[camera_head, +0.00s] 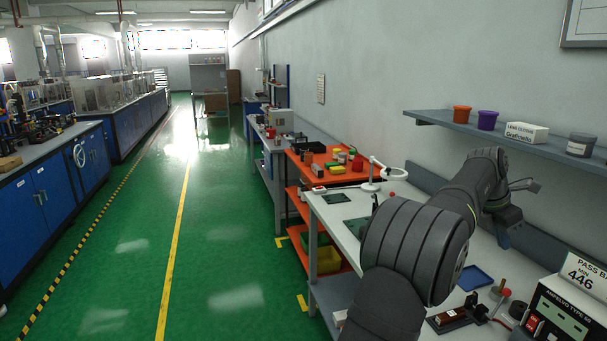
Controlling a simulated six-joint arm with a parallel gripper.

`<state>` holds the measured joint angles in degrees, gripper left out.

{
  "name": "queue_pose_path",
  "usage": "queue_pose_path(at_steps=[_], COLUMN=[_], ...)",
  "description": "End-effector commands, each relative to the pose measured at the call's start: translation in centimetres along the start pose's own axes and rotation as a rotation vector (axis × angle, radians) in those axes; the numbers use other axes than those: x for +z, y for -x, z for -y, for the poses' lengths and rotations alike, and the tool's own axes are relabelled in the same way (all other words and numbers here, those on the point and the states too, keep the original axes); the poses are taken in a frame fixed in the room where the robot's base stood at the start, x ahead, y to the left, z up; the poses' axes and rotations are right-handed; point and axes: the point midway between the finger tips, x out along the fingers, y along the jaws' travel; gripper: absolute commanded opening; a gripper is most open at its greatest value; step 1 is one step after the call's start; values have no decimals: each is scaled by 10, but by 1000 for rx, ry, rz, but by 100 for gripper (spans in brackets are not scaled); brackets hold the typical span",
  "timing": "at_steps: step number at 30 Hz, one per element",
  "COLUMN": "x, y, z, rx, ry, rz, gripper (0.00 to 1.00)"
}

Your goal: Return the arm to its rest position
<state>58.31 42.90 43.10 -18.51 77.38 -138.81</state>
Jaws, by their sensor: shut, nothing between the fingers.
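My dark grey arm rises from the bottom of the head view over the white workbench (345,208) and bends down at the right. My gripper (503,243) is small at the far end of the arm, below the wrist and near the back rail. It is shut and empty, held above the bench. The arm's thick joint hides much of the middle of the bench.
A shelf (470,128) with an orange pot (462,115), a purple pot (487,120) and a white box (526,132) is behind the arm. A magnifier lamp (372,185) stands left.

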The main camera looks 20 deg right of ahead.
Motion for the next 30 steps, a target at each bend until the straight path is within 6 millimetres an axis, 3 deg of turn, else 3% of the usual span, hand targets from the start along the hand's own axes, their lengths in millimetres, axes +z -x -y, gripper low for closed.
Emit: queue_pose_path(at_steps=[1,15,22,24,30], x=[0,-34,-16,-28,-55], y=[0,-93,-132,-120,-111], z=[0,6,6,7,11], rx=[-2,-3,-1,1,0], ry=[1,1,-1,1,2], rz=[-3,-3,-2,1,-1], gripper=[0,0,0,0,0])
